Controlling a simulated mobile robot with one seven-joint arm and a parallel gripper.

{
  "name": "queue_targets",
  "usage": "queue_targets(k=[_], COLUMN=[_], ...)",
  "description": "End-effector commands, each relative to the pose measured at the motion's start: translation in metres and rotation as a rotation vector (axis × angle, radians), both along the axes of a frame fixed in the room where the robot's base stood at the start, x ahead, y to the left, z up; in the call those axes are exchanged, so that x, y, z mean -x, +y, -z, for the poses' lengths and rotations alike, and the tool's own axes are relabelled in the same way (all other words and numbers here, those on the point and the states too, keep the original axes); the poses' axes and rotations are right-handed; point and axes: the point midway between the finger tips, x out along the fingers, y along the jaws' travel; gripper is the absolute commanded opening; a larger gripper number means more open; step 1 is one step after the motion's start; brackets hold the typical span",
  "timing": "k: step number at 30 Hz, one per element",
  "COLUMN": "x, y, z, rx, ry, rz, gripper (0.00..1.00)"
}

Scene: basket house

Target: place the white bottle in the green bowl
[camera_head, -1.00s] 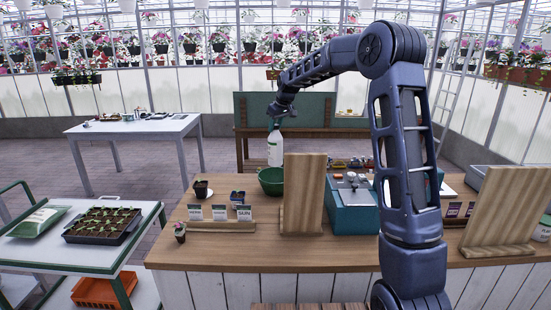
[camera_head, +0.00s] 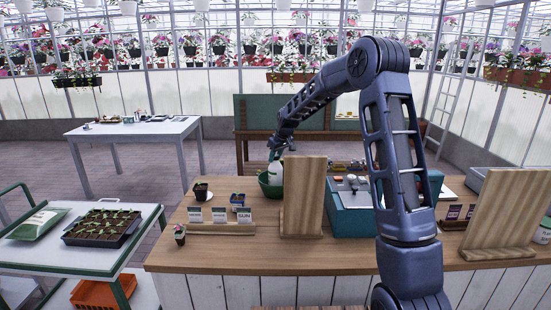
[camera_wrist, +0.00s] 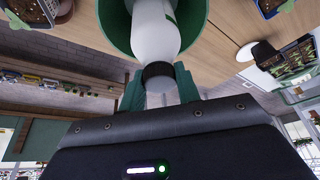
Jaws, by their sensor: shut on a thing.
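The white bottle (camera_head: 275,172) has its lower part hidden by the near rim of the green bowl (camera_head: 264,188), which stands on the wooden counter. In the wrist view the bottle (camera_wrist: 154,35) has a white body with a green patch and a dark neck, and its base end lies within the bowl's (camera_wrist: 115,28) outline. My gripper (camera_head: 276,156) is above the bowl. In the wrist view its green fingers (camera_wrist: 159,80) are closed around the dark neck. I cannot tell whether the bottle touches the bowl's bottom.
A tall wooden board (camera_head: 303,195) stands just right of the bowl, with a teal box (camera_head: 350,213) beyond it. The counter's front left is mostly clear.

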Motion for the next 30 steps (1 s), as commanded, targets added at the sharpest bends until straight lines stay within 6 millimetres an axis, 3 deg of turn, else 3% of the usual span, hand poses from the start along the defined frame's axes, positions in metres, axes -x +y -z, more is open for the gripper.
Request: queue_targets(k=[7, 8, 11, 23, 30], x=[0.000, 0.000, 0.000, 0.001, 0.011], y=[0.000, 0.000, 0.000, -0.002, -0.012], z=[0.004, 0.005, 0.005, -0.002, -0.037], rx=[-0.001, 0.000, 0.000, -0.001, -0.001], ry=[-0.001, 0.000, 0.000, -0.002, -0.005], rz=[0.000, 0.000, 0.000, 0.000, 0.002], gripper=[0.00, 0.36, 0.56, 0.56, 0.56])
